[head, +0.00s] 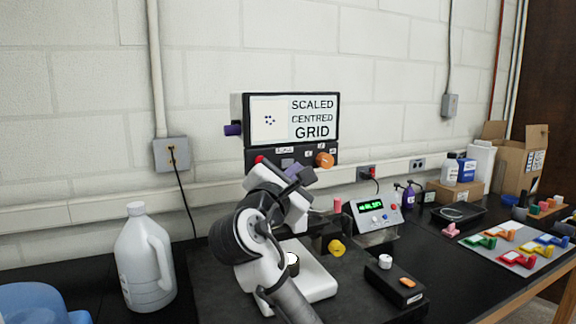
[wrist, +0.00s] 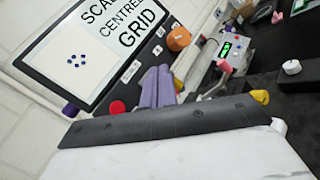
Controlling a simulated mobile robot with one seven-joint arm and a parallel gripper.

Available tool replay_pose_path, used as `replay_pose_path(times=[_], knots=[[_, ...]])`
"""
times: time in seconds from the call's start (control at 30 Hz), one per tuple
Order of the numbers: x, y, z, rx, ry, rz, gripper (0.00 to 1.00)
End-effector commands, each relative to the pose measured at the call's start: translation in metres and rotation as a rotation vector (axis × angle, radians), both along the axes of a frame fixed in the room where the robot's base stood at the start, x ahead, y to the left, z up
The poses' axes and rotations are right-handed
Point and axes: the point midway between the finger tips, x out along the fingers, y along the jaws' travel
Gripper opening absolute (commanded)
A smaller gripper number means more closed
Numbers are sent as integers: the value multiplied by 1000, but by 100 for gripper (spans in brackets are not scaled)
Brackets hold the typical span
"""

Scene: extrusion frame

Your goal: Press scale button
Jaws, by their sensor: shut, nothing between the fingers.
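A box with a screen (head: 290,118) reading "SCALED CENTRED GRID" stands by the wall. Its dark lower panel (head: 265,153) carries small white labels, a red round button (head: 259,159) at the left and an orange knob (head: 324,160) at the right. In the wrist view, the red button (wrist: 117,107) is left of my shut purple fingers (wrist: 158,70), and the orange knob (wrist: 178,39) is up to the right. My gripper (head: 291,168) is empty, in front of the lower panel. It hides part of that panel; which control is the scale button and whether I touch it cannot be told.
A white jug (head: 146,258) stands at the left. A meter with a green display (head: 375,214) and a black box with an orange button (head: 408,283) are to the right. Coloured parts lie on a white sheet (head: 513,241) farther right.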

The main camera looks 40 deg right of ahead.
Motion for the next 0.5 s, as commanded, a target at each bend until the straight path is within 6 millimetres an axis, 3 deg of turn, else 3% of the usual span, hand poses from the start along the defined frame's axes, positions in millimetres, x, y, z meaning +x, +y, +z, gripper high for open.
replay_pose_path(times=[0.3, 0.5], knots=[[-30, 7, -1, 0, 0, 0, 0], [-36, 8, -1, 1, 0, -1, 0]])
